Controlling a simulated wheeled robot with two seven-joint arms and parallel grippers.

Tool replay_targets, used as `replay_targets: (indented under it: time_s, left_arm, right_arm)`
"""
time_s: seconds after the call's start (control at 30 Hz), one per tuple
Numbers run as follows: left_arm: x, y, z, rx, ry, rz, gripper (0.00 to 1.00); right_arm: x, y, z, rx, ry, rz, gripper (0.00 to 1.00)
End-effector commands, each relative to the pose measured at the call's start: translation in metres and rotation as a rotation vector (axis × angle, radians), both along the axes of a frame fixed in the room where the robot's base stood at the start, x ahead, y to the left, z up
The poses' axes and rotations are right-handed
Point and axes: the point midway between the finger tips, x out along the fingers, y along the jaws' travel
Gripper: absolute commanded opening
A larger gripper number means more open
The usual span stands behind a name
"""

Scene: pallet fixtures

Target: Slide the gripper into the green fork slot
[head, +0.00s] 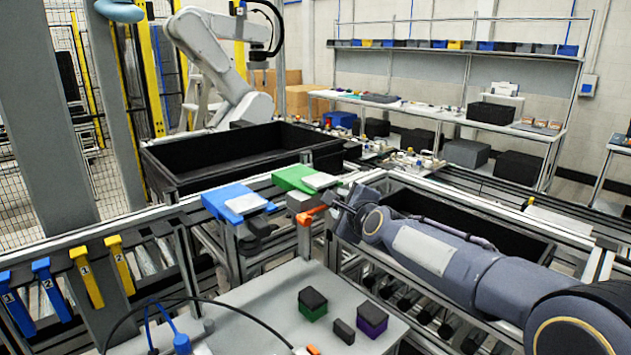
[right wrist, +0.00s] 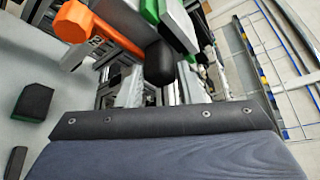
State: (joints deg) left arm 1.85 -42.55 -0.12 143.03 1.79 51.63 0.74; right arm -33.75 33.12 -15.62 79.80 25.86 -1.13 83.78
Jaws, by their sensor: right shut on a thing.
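The green fork fixture (head: 293,177) stands on the rail in mid picture, with a light plate on its right part and a grey block below its front. My right gripper (head: 338,205) comes in from the right, just right of and below the green fork. It is shut on an orange T-shaped piece (head: 310,215), which is large at top left in the right wrist view (right wrist: 75,20). The fingertips are mostly hidden. My left gripper is not in view.
A blue fork fixture (head: 225,198) stands left of the green one. A black bin (head: 215,165) is behind. The grey table (head: 260,300) in front carries several dark-topped blocks and a cable. Yellow and blue numbered hooks (head: 87,275) hang at left.

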Motion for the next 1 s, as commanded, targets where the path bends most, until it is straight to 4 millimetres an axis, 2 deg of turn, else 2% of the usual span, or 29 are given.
replay_targets:
  time_s: [1.0]
  left_arm:
    - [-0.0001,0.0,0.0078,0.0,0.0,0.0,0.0]
  right_arm:
    - [0.0089,0.0085,0.0016,0.003,-0.006,-0.002,0.0]
